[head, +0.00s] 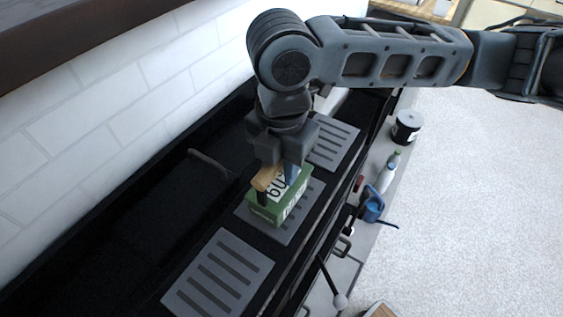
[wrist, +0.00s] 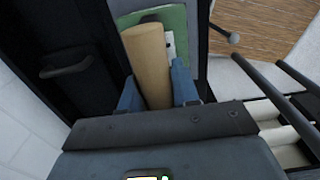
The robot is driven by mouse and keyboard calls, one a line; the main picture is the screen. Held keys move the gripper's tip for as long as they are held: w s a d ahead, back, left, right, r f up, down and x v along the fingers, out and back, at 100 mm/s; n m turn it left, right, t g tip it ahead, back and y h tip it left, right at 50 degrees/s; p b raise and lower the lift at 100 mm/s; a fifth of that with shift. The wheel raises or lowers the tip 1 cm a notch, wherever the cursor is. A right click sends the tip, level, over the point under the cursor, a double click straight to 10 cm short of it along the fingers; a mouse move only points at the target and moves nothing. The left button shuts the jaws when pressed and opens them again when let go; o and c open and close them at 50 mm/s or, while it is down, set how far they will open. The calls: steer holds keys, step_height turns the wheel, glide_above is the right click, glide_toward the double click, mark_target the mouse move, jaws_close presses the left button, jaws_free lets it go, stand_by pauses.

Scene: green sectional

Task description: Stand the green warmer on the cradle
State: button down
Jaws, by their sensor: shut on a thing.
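The green warmer (head: 264,214) is a green box with a white printed label and a tan, rounded handle (head: 267,179). In the head view it is upright over the middle grey slotted plate (head: 311,196); I cannot tell whether it touches the plate. My gripper (head: 277,181) points down and is shut on the tan handle. In the wrist view, the blue fingers of my gripper (wrist: 157,92) flank the handle (wrist: 147,55), with the warmer's green top (wrist: 178,20) beyond. I cannot tell for sure which part is the cradle; the slotted plates may be it.
Similar slotted plates lie at the near left (head: 218,275) and far right (head: 335,140) on the black surface. A dark bar handle (head: 208,162) stands left of the warmer. A white brick wall borders the left. A blue watering can (head: 372,206) and a canister (head: 406,128) stand to the right.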

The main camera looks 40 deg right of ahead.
steer(key=c, duration=0.8)
jaws_free()
step_height(320, 180, up, 12)
steer(key=shift+r+p, duration=0.15)
steer(key=shift+p, duration=0.2)
